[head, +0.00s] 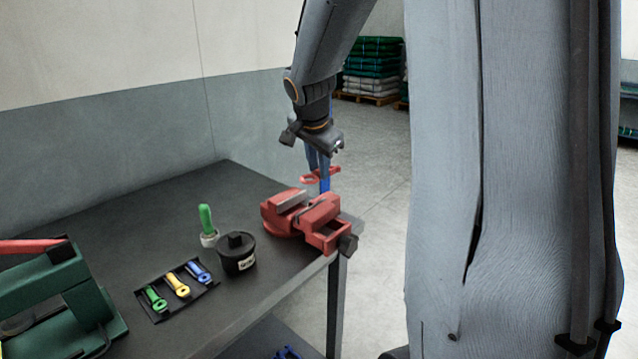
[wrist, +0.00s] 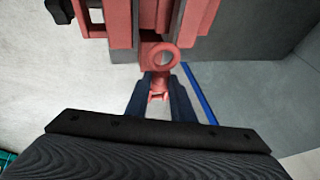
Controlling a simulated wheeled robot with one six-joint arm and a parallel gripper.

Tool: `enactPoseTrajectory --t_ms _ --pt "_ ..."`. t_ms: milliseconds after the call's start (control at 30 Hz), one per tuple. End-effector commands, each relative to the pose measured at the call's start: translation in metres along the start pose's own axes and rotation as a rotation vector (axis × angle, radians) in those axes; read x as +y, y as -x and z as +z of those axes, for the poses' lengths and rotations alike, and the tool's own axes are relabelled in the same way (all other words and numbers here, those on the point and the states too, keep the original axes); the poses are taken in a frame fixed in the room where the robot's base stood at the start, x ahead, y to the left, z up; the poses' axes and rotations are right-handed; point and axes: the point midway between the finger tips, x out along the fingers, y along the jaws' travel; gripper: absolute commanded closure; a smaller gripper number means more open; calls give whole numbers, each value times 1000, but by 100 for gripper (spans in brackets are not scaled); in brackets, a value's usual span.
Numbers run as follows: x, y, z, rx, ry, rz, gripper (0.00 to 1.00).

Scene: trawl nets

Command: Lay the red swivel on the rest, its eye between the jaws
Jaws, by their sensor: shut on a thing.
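My gripper (wrist: 160,88) is shut on the red swivel (wrist: 162,57), gripping its shank end. The swivel's ring-shaped eye points away from the gripper toward the red vise (wrist: 122,22), and in the wrist view it overlaps the vise's near end. In the head view the swivel (head: 320,177) lies roughly level and is held above the far end of the vise (head: 322,211), with a gap below it. The vise has grey jaw faces (head: 290,200) along its top. I cannot make out a separate rest.
The vise stands at the dark table's (head: 150,215) right corner. Left of it are a black pot (head: 237,262), a green-handled item (head: 205,220), a black tray (head: 207,292) with green, yellow and blue swivels, and a green machine (head: 45,305). Open floor lies beyond the table.

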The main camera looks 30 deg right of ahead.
Motion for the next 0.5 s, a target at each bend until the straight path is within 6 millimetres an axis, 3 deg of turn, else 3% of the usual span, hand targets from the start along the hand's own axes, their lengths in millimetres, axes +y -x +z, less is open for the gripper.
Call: enactPoseTrajectory --t_ms 500 --pt "13 -42 16 1 -2 -2 100"
